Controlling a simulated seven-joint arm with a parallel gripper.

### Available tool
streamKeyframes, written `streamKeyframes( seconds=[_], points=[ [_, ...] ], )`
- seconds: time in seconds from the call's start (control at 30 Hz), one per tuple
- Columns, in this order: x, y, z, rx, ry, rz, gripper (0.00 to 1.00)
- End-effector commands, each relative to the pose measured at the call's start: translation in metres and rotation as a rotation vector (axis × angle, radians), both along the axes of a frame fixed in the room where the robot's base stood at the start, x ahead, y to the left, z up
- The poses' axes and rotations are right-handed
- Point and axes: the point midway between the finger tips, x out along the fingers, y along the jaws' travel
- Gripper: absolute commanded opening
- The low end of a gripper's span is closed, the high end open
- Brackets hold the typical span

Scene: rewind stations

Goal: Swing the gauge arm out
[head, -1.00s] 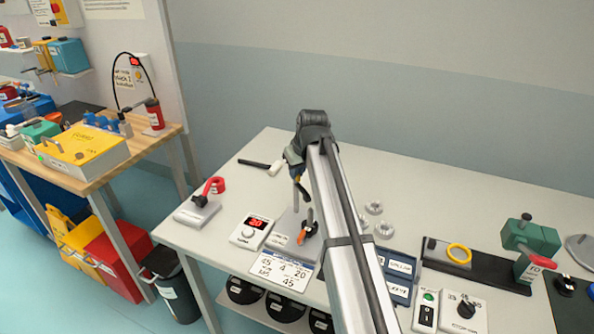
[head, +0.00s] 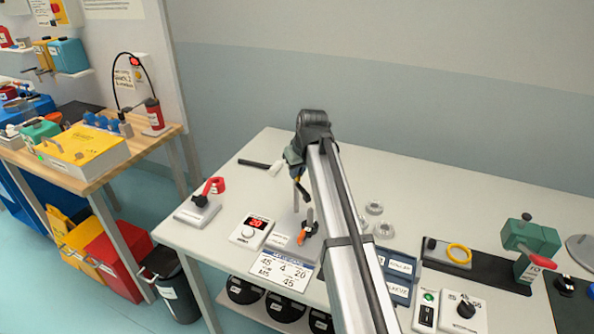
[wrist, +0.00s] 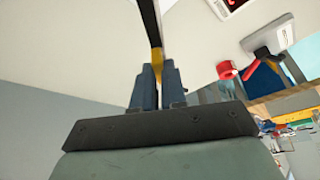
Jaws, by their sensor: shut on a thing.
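My gripper (wrist: 158,82) is shut on a slim dark bar with a yellow section, which appears to be the gauge arm (wrist: 150,22). The bar runs away from the blue fingers toward the top of the wrist view. In the head view my gripper (head: 298,170) points down over the grey plate of a small station, and the bar (head: 304,192) slants down just below it. A grey upright with an orange and black part (head: 307,231) stands on the plate. My arm partly hides the station's right side.
A meter with a red display (head: 251,232) and a number card (head: 280,270) are close by.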

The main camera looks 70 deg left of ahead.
Motion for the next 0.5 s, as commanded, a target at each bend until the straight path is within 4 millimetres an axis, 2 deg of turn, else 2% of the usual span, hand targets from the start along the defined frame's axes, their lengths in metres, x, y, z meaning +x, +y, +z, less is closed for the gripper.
streamKeyframes(
  seconds=[0.5],
  points=[
    [-0.0004, -0.0002, 0.0003, 0.0, -0.001, -0.037, 0.0]
  ],
)
